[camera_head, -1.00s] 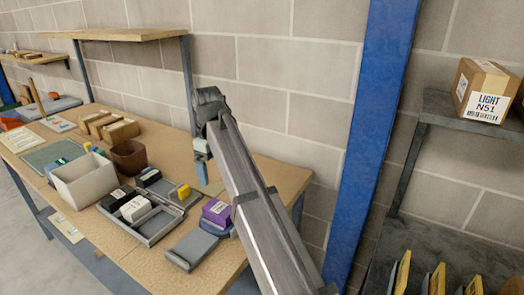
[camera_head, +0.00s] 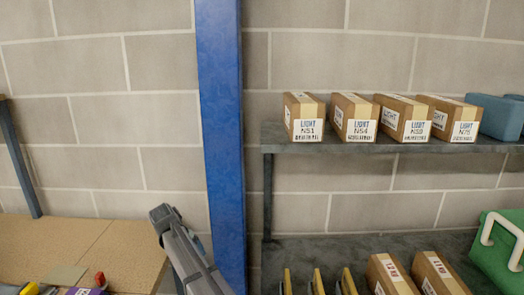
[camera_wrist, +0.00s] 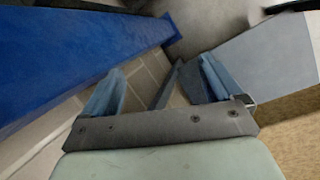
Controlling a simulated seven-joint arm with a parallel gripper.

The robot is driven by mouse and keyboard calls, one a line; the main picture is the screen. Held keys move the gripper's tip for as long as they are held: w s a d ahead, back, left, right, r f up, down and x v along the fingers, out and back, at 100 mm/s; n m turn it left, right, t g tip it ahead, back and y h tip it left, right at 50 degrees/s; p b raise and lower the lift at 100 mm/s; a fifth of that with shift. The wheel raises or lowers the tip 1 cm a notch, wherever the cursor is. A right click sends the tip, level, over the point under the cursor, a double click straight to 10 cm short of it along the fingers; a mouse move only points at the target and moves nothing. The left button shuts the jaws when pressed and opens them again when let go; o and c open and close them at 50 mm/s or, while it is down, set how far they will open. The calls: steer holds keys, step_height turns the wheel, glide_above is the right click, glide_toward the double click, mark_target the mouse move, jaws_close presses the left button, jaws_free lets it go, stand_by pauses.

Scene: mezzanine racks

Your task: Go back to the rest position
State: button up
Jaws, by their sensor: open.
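My gripper (camera_wrist: 158,95) shows in the wrist view with its two blue fingers spread apart and nothing between them. Beyond the fingers there is block wall, with the blue post close by at the left. In the head view my arm rises at the bottom, left of the blue post (camera_head: 222,140), in front of the wall at the right end of the wooden bench (camera_head: 75,245). The fingers are hidden in the head view.
Right of the post, a grey shelf (camera_head: 345,147) holds several boxes marked LIGHT (camera_head: 305,115) and a blue bin (camera_head: 495,115). Below stand brown cartons (camera_head: 390,275), yellow-edged items (camera_head: 317,280) and a green crate (camera_head: 500,255). A purple box (camera_head: 85,291) is on the bench.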

steer(key=s+d+f+m+g+h, duration=0.1)
steer(key=s+d+f+m, duration=0.1)
steer(key=s+d+f, duration=0.5)
steer(key=s+d+f+m+h, duration=0.1)
steer(key=s+d+f+m, duration=0.1)
steer(key=s+f, duration=0.95)
steer(key=s+d+f+m+g+h, duration=0.15)
steer(key=s+d+f, duration=0.35)
steer(key=f, duration=0.7)
steer(key=s+d+f+m+g+y, duration=0.2)
steer(key=s+d+f+m+y, duration=0.1)
steer(key=s+d+f, duration=0.4)
steer(key=s+d+f+m+g+y, duration=0.3)
steer(key=s+d+f, duration=0.4)
steer(key=s+d, duration=0.7)
steer(key=shift+s+d+f+m+y, duration=0.25)
steer(key=shift+d+m+y, duration=0.4)
steer(key=shift+d, duration=2.35)
